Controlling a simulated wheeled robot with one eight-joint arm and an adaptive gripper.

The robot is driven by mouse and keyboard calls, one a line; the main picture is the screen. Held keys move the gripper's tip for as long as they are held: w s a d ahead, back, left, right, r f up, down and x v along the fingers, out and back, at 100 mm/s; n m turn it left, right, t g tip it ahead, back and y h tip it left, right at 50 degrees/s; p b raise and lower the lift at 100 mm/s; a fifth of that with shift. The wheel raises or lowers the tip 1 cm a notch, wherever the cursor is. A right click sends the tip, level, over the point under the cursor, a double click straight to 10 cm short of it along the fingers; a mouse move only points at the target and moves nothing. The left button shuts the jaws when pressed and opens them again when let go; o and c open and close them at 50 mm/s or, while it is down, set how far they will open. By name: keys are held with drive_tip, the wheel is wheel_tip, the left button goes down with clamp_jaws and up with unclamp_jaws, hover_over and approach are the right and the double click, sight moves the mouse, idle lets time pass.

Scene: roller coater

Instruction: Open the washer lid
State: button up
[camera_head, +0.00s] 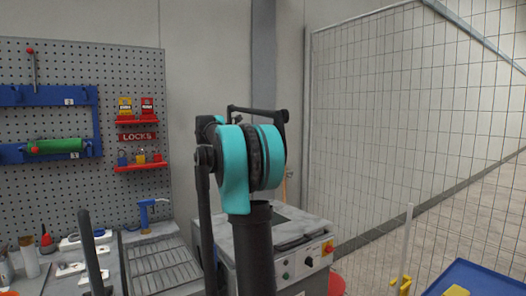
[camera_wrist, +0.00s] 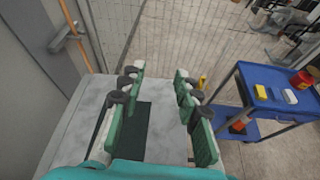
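The washer (camera_head: 310,262) is a grey cabinet with a control panel, partly hidden behind my arm in the head view. Its pale grey top, with the lid, also shows in the wrist view (camera_wrist: 72,125). A dark strip (camera_wrist: 142,118) lies on that top, between my fingers as seen from the wrist. My gripper (camera_wrist: 160,72) is open, with green pads spread apart and nothing between them. It is over the washer top; its height above the surface cannot be told. My gripper's fingers cannot be made out in the head view. The lid looks shut.
A wire mesh fence (camera_head: 400,130) stands behind and right of the washer. A blue cart (camera_wrist: 285,110) with small items is to the right. A red bin (camera_head: 337,284) is beside the washer.

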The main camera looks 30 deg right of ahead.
drive_tip(key=v, duration=1.2)
idle(0.9)
drive_tip(key=shift+s, duration=0.15)
